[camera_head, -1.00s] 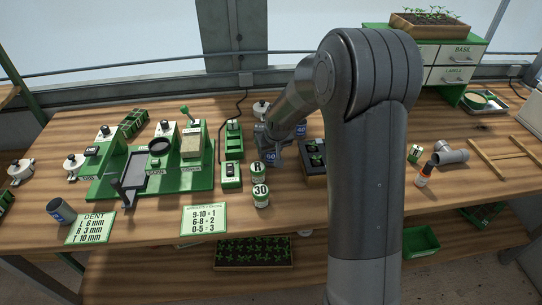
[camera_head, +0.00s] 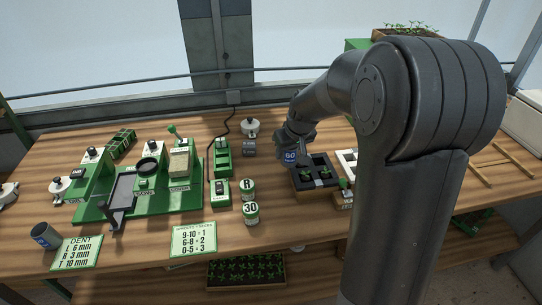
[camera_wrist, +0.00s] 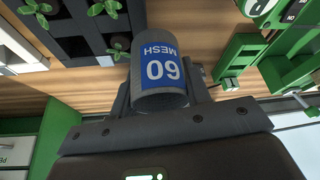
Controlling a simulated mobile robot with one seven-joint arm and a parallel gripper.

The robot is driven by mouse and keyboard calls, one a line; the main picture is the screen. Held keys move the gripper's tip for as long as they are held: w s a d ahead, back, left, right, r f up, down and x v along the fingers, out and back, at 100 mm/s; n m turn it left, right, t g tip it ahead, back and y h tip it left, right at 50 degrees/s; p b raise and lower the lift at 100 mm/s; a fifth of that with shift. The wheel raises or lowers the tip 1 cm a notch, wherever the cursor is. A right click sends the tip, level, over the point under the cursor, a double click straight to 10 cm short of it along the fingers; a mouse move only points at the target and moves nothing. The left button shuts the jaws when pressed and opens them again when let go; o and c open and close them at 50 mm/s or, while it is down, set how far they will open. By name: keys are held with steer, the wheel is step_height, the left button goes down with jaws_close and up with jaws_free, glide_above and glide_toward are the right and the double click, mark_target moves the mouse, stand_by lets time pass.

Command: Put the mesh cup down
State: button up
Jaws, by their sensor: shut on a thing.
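The mesh cup (camera_head: 290,156) is a grey cylinder with a blue "60 MESH" label. My gripper (camera_head: 293,140) is shut on it by the back left corner of the dark tray (camera_head: 299,186). In the wrist view the cup (camera_wrist: 143,98) sits between the two fingers of my gripper (camera_wrist: 160,97), its label facing the camera. The dark tray (camera_wrist: 75,50) with seedlings shows beyond it at the upper left. I cannot tell how high the cup is above the table.
Tins marked R (camera_head: 248,189) and 30 (camera_head: 251,213) stand in front. Bare wood lies between the devices and the tray.

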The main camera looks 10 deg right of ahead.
steer(key=w+d+r+m+h, duration=0.1)
steer(key=w+d, duration=0.3)
steer(key=d, duration=0.9)
steer(key=w+d+r+m, duration=0.15)
steer(key=w+d, duration=0.25)
steer(key=d, duration=0.8)
steer(key=w+a+f, duration=0.6)
steer(key=w+f, duration=0.1)
steer(key=shift+w+a+f, duration=0.25)
steer(key=shift+a, duration=0.1)
steer(key=shift+w+a+f, duration=0.25)
steer(key=shift+f, duration=1.95)
steer(key=shift+f, duration=0.15)
steer(key=o, duration=1)
